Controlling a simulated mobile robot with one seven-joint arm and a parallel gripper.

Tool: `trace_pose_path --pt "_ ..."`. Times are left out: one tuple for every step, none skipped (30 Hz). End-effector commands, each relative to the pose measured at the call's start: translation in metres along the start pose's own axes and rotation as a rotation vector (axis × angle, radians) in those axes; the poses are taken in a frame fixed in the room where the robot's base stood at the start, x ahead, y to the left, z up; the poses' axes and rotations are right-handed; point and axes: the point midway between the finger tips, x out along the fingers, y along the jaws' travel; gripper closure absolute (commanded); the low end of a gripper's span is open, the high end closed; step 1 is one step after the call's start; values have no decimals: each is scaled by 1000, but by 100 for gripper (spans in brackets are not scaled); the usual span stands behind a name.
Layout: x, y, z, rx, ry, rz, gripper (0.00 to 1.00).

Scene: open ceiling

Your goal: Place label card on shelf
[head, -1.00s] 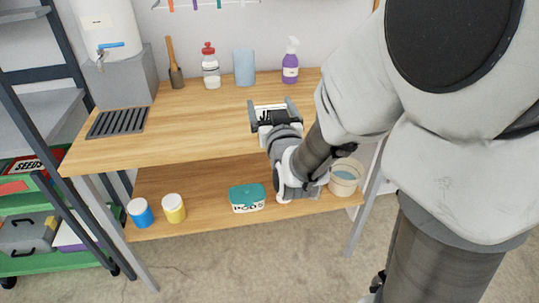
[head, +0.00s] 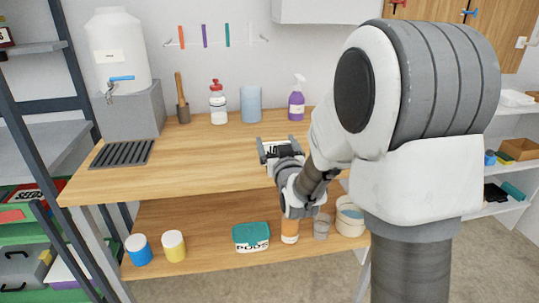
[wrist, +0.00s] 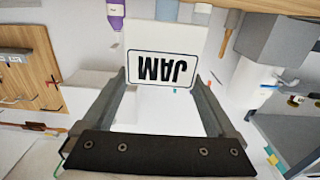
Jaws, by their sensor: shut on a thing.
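The label card (wrist: 162,70) is white with a dark border and the word JAM, upside down in the wrist view. My gripper (wrist: 162,84) is shut on it, with one finger at each side. In the head view my gripper (head: 280,145) is over the right part of the wooden bench top (head: 200,165), and the card shows only as a small pale patch, partly covered by the gripper. The white shelves (head: 508,205) at the right hold several small items.
A water container (head: 117,50), a red-capped bottle (head: 218,105), a blue cylinder (head: 251,105) and a purple spray bottle (head: 296,105) stand along the back of the bench. The lower shelf (head: 200,215) holds jars, a teal-lidded PODS box (head: 250,238) and a bucket (head: 350,218). The front bench top is clear.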

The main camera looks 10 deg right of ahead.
Motion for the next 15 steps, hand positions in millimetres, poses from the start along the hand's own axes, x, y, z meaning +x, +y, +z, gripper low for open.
trace_pose_path --pt "6 1 5 0 -1 0 60" --pt "8 2 6 0 0 0 60" --pt "10 2 7 0 0 -1 60" --pt "11 2 8 0 -1 -1 60" --pt "12 2 8 0 -1 -1 60" --pt "12 2 10 0 -1 -1 60" --pt "12 2 13 0 -1 -1 60" --pt "12 2 16 0 -1 -1 60" --pt "12 2 22 0 -2 -1 60" --pt "12 2 27 0 -4 -1 60" --pt "12 2 32 0 -4 -1 60" --pt "12 2 38 0 -3 -1 60" --pt "12 2 43 0 -4 -1 60" --pt "12 2 46 0 -3 -1 60" --pt "12 2 48 0 -1 -1 60"
